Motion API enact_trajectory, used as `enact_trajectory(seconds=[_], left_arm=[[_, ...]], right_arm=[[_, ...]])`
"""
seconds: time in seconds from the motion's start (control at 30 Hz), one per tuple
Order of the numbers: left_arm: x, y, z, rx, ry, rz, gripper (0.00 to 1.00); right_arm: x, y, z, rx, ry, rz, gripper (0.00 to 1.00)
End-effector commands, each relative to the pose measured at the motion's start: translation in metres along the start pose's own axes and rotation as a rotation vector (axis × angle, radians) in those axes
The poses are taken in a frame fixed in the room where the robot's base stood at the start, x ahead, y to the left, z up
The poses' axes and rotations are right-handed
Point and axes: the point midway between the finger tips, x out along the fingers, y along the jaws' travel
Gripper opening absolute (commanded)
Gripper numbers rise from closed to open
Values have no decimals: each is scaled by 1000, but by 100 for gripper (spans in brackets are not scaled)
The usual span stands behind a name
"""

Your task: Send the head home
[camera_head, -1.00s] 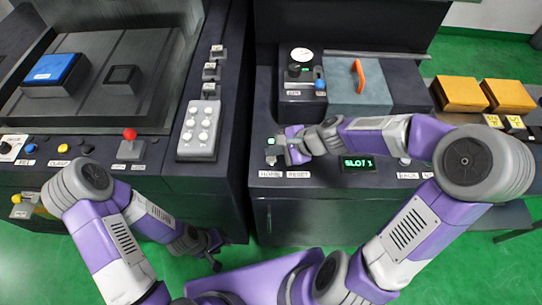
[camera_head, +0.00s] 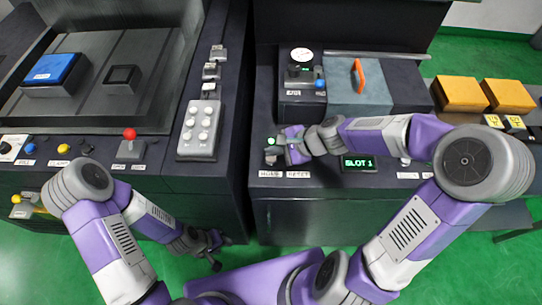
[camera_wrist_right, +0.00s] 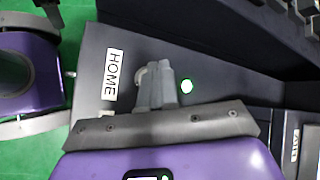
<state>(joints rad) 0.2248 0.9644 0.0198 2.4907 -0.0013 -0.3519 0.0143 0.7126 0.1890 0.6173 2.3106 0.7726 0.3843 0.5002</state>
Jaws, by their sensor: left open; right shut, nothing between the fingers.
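The HOME label (camera_head: 270,174) is on the front left of the middle console, and it also shows in the right wrist view (camera_wrist_right: 114,74). My right gripper (camera_head: 273,153) is shut and empty, low over the console just behind this label. A lit green lamp (camera_wrist_right: 187,86) is close to the fingers. My left gripper (camera_head: 220,252) is open and empty, low in front of the left machine.
The RESET label (camera_head: 298,174) and a display reading SLOT 1 (camera_head: 359,164) are to the right. A grey lid with an orange handle (camera_head: 359,76) and a gauge (camera_head: 302,55) stand behind. A grey button panel (camera_head: 199,130) and a red-knobbed lever (camera_head: 130,134) are on the left machine.

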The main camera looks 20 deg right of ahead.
Motion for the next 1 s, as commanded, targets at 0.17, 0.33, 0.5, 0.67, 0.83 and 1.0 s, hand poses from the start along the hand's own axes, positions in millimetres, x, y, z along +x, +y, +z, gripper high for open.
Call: enact_trajectory(seconds=[0.17, 0.33, 0.5, 0.67, 0.83, 1.0], left_arm=[[7, -3, 0, 0, 0, 0, 43], [8, -3, 0, 0, 0, 0, 43], [7, -3, 0, 0, 0, 0, 43], [8, -3, 0, 0, 0, 0, 43], [10, -4, 0, 0, 0, 0, 43], [12, -5, 0, 0, 0, 0, 43]], right_arm=[[5, 4, -4, 0, 0, 0, 0], [6, 4, -4, 0, 0, 0, 0], [5, 4, -4, 0, 0, 0, 0], [6, 4, -4, 0, 0, 0, 0], [8, 6, -6, 0, 0, 0, 0], [9, 7, -6, 0, 0, 0, 0]])
